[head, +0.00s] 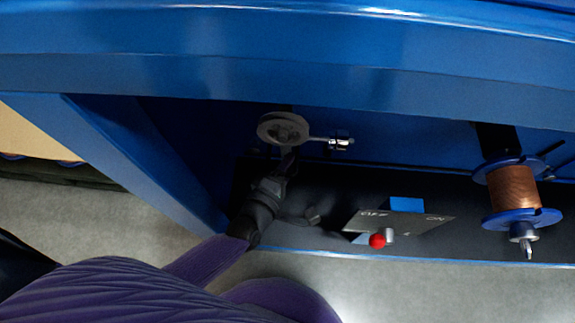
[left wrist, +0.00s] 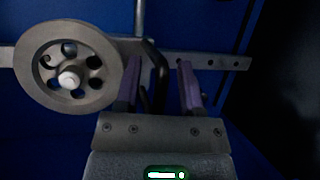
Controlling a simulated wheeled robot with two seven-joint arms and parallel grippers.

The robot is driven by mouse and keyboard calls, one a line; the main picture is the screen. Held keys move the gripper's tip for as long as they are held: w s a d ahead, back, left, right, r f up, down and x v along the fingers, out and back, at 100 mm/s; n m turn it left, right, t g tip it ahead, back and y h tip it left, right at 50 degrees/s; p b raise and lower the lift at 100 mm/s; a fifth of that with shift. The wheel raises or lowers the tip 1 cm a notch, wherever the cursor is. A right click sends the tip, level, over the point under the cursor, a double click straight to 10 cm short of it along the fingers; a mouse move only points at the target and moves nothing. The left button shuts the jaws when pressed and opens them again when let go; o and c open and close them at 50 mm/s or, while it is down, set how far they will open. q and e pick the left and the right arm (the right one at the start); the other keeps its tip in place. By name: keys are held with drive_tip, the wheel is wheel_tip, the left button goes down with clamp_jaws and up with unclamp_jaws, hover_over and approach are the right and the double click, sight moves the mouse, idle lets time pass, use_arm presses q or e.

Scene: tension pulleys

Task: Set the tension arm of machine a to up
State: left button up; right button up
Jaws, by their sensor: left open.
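A grey spoked pulley wheel (head: 283,128) is mounted on the blue machine wall. It shows large at the left of the left wrist view (left wrist: 40,68). A thin rod (head: 318,139) runs right from the wheel to a shiny fitting (head: 341,143). My left gripper (head: 288,160) is just below the wheel, its fingertips partly hidden. In the left wrist view, its two purple-sided fingers (left wrist: 158,82) are apart, with a dark bent bar (left wrist: 155,62) showing between them. Whether they touch it is unclear. My right gripper is out of view. No machine letter is readable.
A copper wire spool (head: 513,187) with blue flanges is at the right. A switch plate (head: 425,221) with a red knob (head: 377,241) sits right of my gripper. A blue beam (head: 300,55) crosses above. A flat holed bar (left wrist: 222,62) lies behind the fingers.

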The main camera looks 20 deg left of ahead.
use_arm(q)
drive_tip(key=c, duration=0.6)
drive_tip(key=shift+s, duration=0.1)
clamp_jaws()
